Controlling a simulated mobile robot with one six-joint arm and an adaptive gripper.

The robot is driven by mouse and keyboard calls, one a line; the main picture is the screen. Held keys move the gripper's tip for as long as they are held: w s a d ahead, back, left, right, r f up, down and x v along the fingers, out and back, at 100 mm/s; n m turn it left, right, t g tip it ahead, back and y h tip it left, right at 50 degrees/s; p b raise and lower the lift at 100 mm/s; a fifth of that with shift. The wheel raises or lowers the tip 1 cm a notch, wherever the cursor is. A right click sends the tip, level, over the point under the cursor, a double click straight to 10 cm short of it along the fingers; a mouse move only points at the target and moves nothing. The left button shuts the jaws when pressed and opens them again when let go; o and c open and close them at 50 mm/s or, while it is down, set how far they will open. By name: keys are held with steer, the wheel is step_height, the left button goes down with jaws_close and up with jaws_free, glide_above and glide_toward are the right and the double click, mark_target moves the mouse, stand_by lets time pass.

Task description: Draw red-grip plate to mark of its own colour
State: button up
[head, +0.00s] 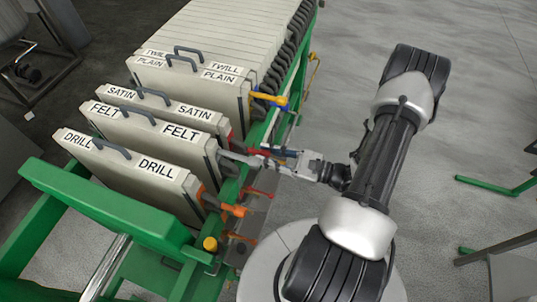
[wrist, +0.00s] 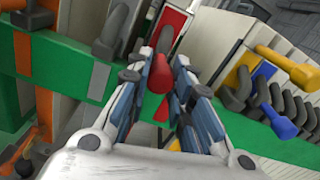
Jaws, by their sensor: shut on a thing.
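The red-grip plate is the one labelled SATIN (head: 178,110) in the head view, standing upright between the FELT plate and the PLAIN plate. Its red grip (wrist: 160,76) shows between my fingers in the wrist view. My gripper (head: 270,156) is shut on that grip at the plate's right side, over the green rail; the fingers hide much of the grip. A red bracket (wrist: 171,27) stands behind the grip in the wrist view.
The FELT plate (head: 150,130) and the DRILL plate (head: 130,168) with an orange grip (head: 232,210) stand nearer. The PLAIN plate (head: 190,88) has a yellow grip (head: 271,101). A pale plate stack (head: 225,35) lies behind.

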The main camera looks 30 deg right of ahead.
jaws_close()
steer(key=shift+f, duration=0.1)
steer(key=w+d, duration=0.1)
steer(key=d, duration=0.1)
steer(key=w+d, duration=0.1)
steer(key=shift+w+d, duration=0.35)
steer(key=shift+w, duration=0.05)
